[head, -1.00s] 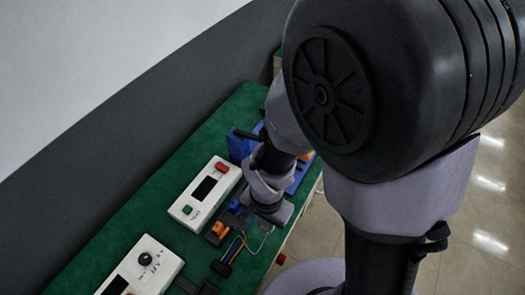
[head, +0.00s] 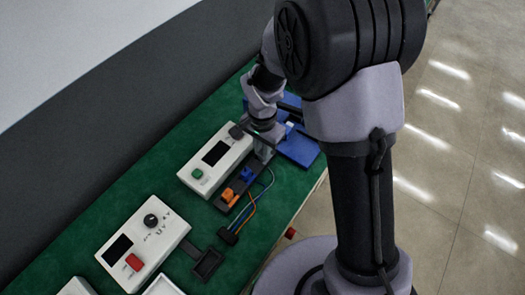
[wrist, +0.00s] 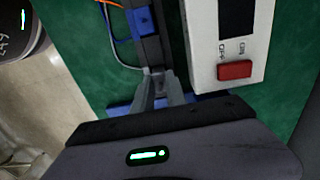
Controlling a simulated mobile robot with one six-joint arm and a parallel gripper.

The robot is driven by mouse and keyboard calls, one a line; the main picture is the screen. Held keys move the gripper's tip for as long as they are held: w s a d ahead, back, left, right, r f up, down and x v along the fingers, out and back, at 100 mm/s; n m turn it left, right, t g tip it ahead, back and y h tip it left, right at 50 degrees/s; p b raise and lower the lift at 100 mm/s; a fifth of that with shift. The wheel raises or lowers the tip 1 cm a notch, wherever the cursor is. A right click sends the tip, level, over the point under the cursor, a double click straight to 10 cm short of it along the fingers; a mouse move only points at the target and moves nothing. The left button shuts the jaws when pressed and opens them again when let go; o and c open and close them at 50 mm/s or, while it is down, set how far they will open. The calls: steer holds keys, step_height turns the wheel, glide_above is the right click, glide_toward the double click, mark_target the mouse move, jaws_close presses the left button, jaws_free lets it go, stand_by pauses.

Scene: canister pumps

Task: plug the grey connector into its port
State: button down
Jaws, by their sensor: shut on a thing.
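My gripper (wrist: 161,84) points down at the dark connector rail (wrist: 154,52) in the wrist view. Its grey fingers are shut on the grey connector, which is mostly hidden between them. A grey cable (wrist: 117,49) loops from the upper left towards the fingertips. The blue connector (wrist: 146,22) sits in the rail beyond the fingers. In the head view my gripper (head: 262,150) is at the rail's far end, beside the white box (head: 202,163). The blue connector (head: 247,174) and an orange connector (head: 228,195) sit in the rail. I cannot see whether the grey connector touches a port.
The white box has a red switch (wrist: 235,70) close right of my fingers. A blue tray (head: 298,148) stands on the green bench right of my gripper. A second white box (head: 143,247) and a small dark tray (head: 207,264) stand nearer. Coloured cables (head: 240,217) hang beside the rail.

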steer(key=shift+r, duration=0.15)
steer(key=shift+f, duration=0.2)
steer(key=c, duration=1.3)
jaws_free()
steer(key=shift+c, duration=0.2)
steer(key=shift+r, duration=0.1)
